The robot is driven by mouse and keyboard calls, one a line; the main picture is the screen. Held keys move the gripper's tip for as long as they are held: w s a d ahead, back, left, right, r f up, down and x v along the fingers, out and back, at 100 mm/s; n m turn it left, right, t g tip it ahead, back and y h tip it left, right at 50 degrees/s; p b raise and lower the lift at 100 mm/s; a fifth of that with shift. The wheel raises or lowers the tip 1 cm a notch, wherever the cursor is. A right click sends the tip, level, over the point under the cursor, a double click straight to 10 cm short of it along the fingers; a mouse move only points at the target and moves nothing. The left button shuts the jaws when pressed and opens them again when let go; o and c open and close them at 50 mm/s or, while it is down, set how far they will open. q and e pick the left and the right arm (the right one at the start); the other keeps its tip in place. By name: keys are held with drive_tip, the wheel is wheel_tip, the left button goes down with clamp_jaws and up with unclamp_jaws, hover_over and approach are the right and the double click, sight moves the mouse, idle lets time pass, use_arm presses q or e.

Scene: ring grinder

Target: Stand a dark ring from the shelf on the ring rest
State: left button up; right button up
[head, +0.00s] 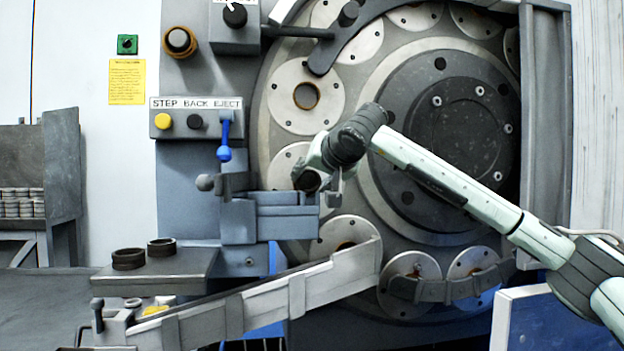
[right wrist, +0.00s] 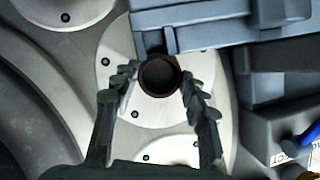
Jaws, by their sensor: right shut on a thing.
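My right gripper (head: 312,178) is in front of the big round plate, with its arm coming in from the right. In the right wrist view its two fingers (right wrist: 160,82) are closed on the sides of a dark ring (right wrist: 160,76). The same ring (head: 308,181) shows partly at the fingertips in the head view. A blue-grey block (head: 286,224), probably the ring rest, is just below and left of the gripper. It also shows beside the ring in the right wrist view (right wrist: 225,40). Two dark rings (head: 128,259) (head: 161,247) lie on the grey shelf (head: 185,267).
The round plate (head: 268,115) with pale discs fills the back. A sloping metal chute (head: 250,302) runs below the block. A blue-handled lever (head: 225,153) and a button panel (head: 196,118) are left of the gripper. A rack with stacked rings (head: 22,203) stands far left.

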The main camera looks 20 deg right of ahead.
drive_tip(key=shift+a+f, duration=0.1)
drive_tip(key=shift+f, duration=0.55)
drive_tip(key=shift+c, duration=0.6)
drive_tip(key=o, duration=1)
drive_tip(key=shift+w, duration=0.15)
drive_tip(key=shift+r, duration=0.3)
drive_tip(key=o, duration=0.9)
